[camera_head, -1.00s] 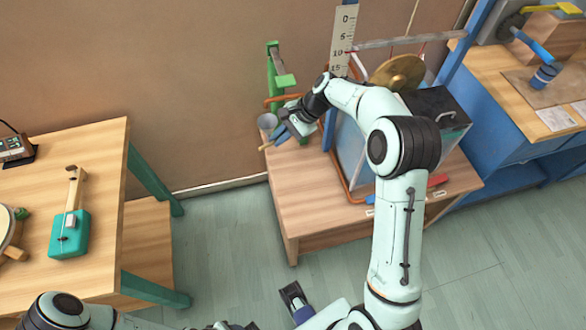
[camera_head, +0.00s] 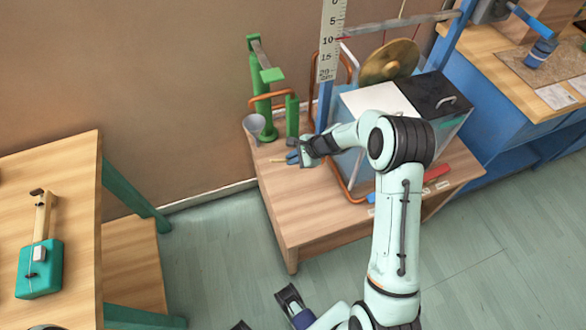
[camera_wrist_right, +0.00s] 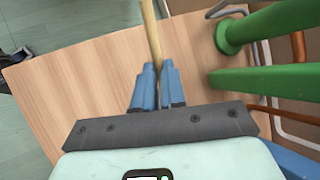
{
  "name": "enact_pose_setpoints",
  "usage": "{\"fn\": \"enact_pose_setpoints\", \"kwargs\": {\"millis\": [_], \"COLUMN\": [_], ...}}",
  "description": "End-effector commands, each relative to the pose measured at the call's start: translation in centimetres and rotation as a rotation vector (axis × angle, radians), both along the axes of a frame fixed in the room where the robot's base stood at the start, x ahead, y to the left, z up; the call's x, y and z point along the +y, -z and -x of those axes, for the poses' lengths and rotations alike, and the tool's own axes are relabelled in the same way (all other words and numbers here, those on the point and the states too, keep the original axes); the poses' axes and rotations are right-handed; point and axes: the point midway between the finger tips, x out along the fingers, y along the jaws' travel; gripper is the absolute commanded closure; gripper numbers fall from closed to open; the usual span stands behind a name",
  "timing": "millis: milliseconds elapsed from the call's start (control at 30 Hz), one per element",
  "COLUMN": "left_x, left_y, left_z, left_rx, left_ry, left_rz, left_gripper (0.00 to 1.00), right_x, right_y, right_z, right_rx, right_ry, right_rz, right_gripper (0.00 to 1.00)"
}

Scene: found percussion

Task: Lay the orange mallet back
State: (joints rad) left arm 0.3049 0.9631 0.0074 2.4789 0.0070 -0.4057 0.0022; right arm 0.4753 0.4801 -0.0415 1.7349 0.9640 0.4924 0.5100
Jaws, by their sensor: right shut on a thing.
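My right gripper (camera_head: 292,157) is shut on a thin wooden stick, which I take to be the handle of the orange mallet (camera_head: 277,160). In the right wrist view the pale stick (camera_wrist_right: 151,35) runs from between the blue fingertips (camera_wrist_right: 155,72) to the top edge. No orange head shows; the far end is out of that view. The gripper is over the left part of the wooden table (camera_head: 310,215), near the green stand. I cannot tell whether the stick touches the tabletop.
A glass tank (camera_head: 355,150) and brass disc (camera_head: 390,61) stand to the right. A red bar (camera_head: 436,172) lies at the table's right. The table's front left is clear.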

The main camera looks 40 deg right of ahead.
Motion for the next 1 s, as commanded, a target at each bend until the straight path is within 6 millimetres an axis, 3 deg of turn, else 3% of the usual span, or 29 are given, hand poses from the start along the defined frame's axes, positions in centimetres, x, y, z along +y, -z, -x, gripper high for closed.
{"fn": "enact_pose_setpoints", "kwargs": {"millis": [400,833,900,933,1000], "left_x": [0.0,0.0,0.0,0.0,0.0], "left_y": [1.0,1.4,1.3,1.2,1.2], "left_z": [-0.4,-0.5,-0.6,-0.5,-0.5], "left_rx": [-0.015,-0.020,-0.021,-0.020,-0.020], "left_ry": [-0.003,-0.003,-0.004,-0.003,-0.003], "left_rz": [-0.002,-0.002,-0.003,-0.002,-0.002], "left_gripper": [0.48,0.48,0.48,0.48,0.48], "right_x": [0.0,0.0,0.0,0.0,0.0], "right_y": [4.9,5.5,5.4,5.4,5.3], "right_z": [0.0,0.0,0.0,0.0,0.0], "right_rx": [0.000,-0.001,-0.001,-0.001,-0.001], "right_ry": [-0.002,-0.002,-0.002,-0.002,-0.002], "right_rz": [-0.001,0.000,0.000,0.000,0.000], "right_gripper": [1.00,1.00,0.70,0.64,0.64]}}
